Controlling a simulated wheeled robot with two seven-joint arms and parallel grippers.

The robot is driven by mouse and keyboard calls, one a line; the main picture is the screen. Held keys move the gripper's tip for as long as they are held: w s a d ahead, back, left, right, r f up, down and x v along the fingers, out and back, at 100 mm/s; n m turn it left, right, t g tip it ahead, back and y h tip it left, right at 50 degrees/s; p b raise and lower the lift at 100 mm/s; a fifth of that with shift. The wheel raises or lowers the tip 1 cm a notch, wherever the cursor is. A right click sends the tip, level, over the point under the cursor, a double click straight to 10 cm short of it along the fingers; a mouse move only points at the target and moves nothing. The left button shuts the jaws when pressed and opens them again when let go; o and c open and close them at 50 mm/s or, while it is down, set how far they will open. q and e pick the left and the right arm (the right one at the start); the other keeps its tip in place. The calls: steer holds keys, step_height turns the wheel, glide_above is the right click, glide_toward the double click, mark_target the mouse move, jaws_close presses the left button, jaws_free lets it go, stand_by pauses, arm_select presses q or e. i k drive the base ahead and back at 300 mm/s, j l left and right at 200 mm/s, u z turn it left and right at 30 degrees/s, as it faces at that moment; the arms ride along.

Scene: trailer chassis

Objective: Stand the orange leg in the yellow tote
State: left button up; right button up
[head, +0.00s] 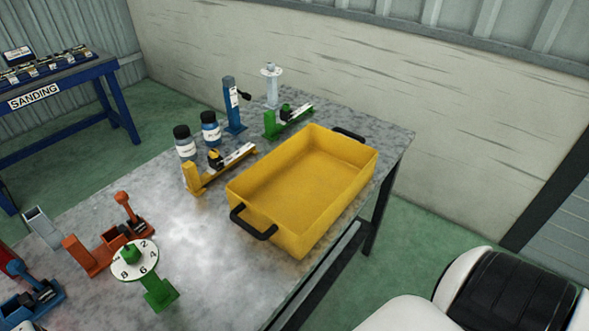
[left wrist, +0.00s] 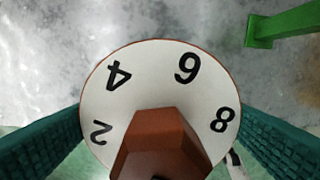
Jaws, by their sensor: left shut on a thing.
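The yellow tote (head: 285,213) stands on the grey table in the head view, its inside empty. In the left wrist view, the orange leg (left wrist: 158,140) is seen end-on from above: an orange-brown six-sided knob over a white numbered disc with an orange rim. My left gripper (left wrist: 160,112) is shut on this leg, with a teal finger at each side of the disc. The leg's lower part is hidden under the disc. The head view shows neither my left gripper nor the held leg. My right gripper is in neither view.
A green leg with a numbered disc (head: 135,260) stands near the front of the table. Orange (head: 90,257), yellow (head: 195,178) and green (head: 271,124) brackets, blue bottles (head: 210,130) and a blue post (head: 232,105) are left of and behind the tote. Bare tabletop lies left of the tote.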

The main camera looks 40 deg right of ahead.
mark_target(288, 211)
steer(key=k+l+z, duration=0.1)
steer(key=z, duration=1.25)
steer(key=i+l, duration=0.05)
